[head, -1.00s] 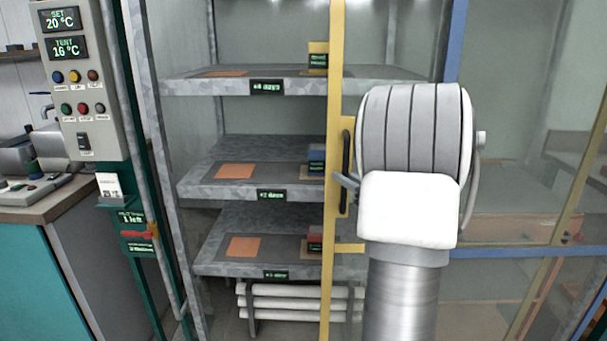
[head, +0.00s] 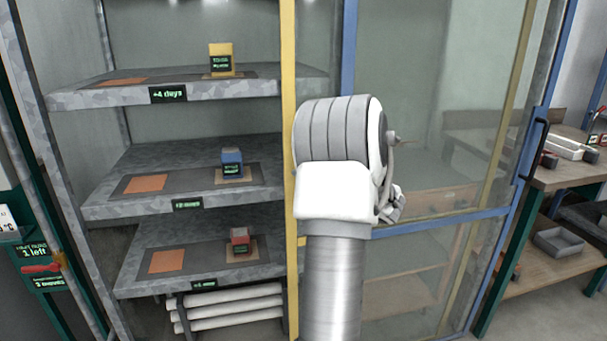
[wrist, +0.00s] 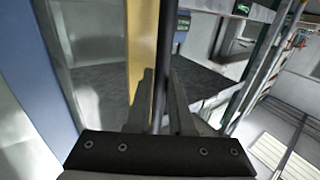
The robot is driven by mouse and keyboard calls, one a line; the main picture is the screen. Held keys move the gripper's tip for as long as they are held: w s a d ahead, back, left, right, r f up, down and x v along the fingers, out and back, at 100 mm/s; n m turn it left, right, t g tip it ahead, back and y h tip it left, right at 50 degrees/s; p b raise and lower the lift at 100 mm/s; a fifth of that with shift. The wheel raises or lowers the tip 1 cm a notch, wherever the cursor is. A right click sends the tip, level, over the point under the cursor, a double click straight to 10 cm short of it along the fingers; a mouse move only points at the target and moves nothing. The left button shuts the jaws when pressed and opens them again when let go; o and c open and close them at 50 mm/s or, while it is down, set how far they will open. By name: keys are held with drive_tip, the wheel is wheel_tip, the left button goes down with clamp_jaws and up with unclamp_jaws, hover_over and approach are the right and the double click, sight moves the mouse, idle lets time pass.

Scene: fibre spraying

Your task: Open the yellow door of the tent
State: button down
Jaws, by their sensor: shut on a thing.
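The yellow door (head: 289,60) of the tent shows in the head view as an upright yellow post just right of the shelves, partly behind my arm. The shelf front to its left is uncovered. In the wrist view the yellow frame (wrist: 143,40) stands beside a dark upright handle bar (wrist: 170,45). My gripper (wrist: 160,88) is shut on this handle, one finger on each side of it. In the head view my arm hides the handle and the fingers.
Grey shelves (head: 75,97) hold a yellow box (head: 221,57), a blue box (head: 232,165) and a red box (head: 239,240). A blue-framed glass door (head: 455,222) with a black handle (head: 533,148) stands to the right. A wooden workbench (head: 565,178) is at the far right.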

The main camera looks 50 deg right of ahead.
drive_tip(key=c, duration=1.1)
unclamp_jaws()
drive_tip(key=s, duration=0.5)
drive_tip(key=s+p, duration=0.1)
drive_tip(key=s, duration=0.5)
drive_tip(key=s+p, duration=0.1)
drive_tip(key=s, duration=0.5)
drive_tip(key=shift+s+a, duration=0.15)
drive_tip(key=shift+a, duration=0.15)
